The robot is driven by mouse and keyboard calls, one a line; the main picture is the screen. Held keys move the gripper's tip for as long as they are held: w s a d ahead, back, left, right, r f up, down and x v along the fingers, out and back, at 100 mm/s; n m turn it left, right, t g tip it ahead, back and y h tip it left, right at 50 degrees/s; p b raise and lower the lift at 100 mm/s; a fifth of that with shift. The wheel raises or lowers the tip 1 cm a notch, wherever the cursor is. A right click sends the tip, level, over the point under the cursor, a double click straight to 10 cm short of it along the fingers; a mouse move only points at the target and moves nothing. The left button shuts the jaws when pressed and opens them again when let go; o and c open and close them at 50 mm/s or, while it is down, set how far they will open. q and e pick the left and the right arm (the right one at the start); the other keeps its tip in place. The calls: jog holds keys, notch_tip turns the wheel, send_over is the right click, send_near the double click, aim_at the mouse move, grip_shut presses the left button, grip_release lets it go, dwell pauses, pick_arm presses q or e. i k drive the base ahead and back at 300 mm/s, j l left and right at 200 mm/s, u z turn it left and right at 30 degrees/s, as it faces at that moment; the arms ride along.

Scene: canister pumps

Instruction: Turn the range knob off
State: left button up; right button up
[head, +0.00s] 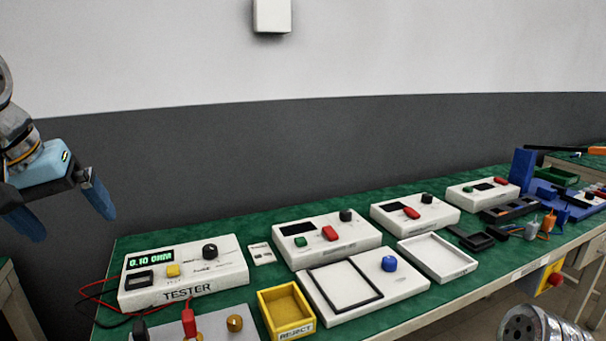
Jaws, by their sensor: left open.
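The white tester (190,278) stands at the left end of the green bench. Its display (150,260) is lit green and reads 0.10 OHM. A black knob (210,251) with a pale mark sits at the upper right of its panel; small lettering around it is too blurred to read, so its setting cannot be told. A yellow button (173,270) is to its left. My left gripper (68,218) is open and empty, in the air at the left edge, well left of and above the tester.
Red and black leads (96,300) run from the tester's left side. A yellow reject bin (286,310) and a panel with a blue knob (389,263) stand to the right. Several white boxes line the bench behind. The air between my left gripper and the tester is clear.

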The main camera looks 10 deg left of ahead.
aim_at(210, 251)
jog(key=k, duration=1.25)
